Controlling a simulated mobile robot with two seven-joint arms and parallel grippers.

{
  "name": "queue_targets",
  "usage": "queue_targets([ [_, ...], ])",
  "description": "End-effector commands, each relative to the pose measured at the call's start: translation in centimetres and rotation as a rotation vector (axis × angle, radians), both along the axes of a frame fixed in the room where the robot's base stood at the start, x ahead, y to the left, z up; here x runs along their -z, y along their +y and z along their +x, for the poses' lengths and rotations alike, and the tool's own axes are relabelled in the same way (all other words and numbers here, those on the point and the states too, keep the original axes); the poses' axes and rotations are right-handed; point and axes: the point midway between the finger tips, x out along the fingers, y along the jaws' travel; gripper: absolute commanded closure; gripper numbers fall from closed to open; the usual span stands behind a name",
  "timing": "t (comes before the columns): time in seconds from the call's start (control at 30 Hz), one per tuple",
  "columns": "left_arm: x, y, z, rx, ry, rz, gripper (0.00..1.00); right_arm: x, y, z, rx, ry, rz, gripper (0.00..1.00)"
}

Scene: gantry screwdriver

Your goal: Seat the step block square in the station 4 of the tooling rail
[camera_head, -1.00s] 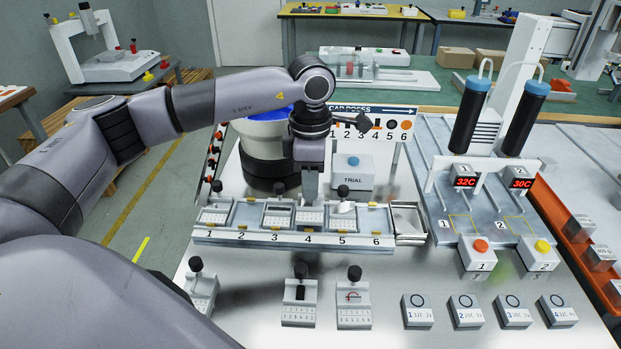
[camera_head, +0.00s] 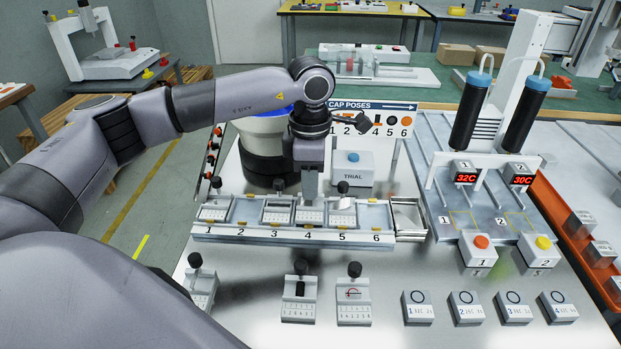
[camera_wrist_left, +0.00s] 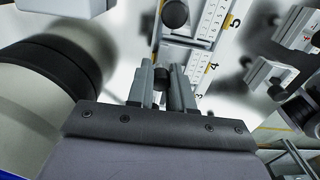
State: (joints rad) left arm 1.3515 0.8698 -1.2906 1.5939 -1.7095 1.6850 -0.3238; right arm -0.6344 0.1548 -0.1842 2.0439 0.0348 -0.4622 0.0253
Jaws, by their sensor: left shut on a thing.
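My left gripper (camera_head: 311,196) points down over station 4 of the tooling rail (camera_head: 220,234). It is shut on the step block (camera_head: 310,217), a grey block that sits at station 4 in the head view. In the left wrist view my left gripper (camera_wrist_left: 160,88) has its two fingers around a black knob (camera_wrist_left: 161,76). The fingers hide the knob in the head view. The block looks about level and in line with the rail, but I cannot tell whether it is fully down. My right gripper is not in view.
Blocks with black knobs stand at station 1 (camera_head: 214,213), station 3 (camera_head: 277,215) and station 5 (camera_head: 343,217). Several more blocks (camera_head: 299,305) stand in front of the rail. The white TRIAL box (camera_head: 352,168) is behind it. An open metal tray (camera_head: 408,216) is at its right end.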

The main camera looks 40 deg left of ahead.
Motion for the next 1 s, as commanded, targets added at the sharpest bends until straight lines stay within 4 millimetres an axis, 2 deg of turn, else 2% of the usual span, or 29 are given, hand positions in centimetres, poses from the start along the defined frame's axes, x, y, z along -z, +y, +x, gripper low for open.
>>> queue_targets([
  [0.3,0.7,0.0,0.0,0.0,-0.001,-0.001,1.0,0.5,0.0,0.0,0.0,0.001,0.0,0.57],
  [0.33,0.7,0.0,0.0,0.0,-0.001,0.0,0.76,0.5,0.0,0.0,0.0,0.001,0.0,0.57],
  [0.4,0.6,0.0,0.0,0.0,-0.001,0.0,0.53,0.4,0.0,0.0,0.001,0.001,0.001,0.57],
  [0.43,0.6,0.0,0.0,0.0,-0.001,0.0,0.49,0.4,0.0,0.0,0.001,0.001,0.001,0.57],
  [0.77,0.2,0.0,0.0,0.0,-0.001,0.0,0.49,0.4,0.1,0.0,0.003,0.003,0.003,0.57],
  [1.0,-3.5,0.0,0.1,0.0,-0.006,-0.001,0.49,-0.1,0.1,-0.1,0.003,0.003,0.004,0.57],
])
